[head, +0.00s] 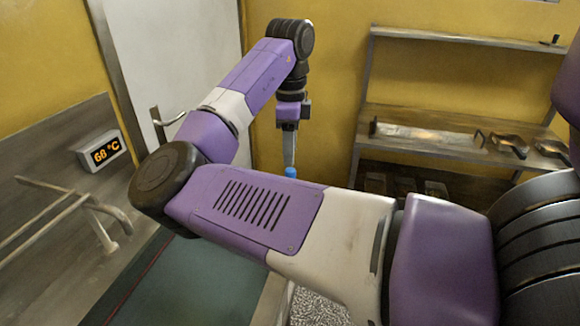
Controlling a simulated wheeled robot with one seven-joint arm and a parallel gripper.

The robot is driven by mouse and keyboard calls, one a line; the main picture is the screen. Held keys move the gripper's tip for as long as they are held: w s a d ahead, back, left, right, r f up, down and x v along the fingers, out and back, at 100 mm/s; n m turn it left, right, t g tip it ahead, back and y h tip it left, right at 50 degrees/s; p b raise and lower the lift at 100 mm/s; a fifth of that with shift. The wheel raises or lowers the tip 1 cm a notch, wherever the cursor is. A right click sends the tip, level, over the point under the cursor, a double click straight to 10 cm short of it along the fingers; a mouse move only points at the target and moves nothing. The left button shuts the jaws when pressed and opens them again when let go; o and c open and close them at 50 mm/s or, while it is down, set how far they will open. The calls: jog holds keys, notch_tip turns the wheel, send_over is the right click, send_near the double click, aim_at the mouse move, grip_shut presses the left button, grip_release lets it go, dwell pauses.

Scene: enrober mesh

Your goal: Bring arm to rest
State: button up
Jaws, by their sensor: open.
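My purple and white arm stretches across the middle of the head view, from the lower right to an elbow at the left and up to the wrist. My gripper (290,172) hangs from the wrist, pointing down, in front of the yellow wall. Its fingers look grey with a blue tip and are seen edge-on, open. Nothing shows between or below them, though my forearm hides the space just underneath.
A shelf rack (445,40) with metal tools stands at the right. A temperature display (103,151) reading 68 °C and a metal rail (100,228) are at the left. A door (180,50) with a handle is behind. A dark green belt (185,285) lies below my arm.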

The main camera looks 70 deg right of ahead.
jog(key=shift+r, duration=0.6)
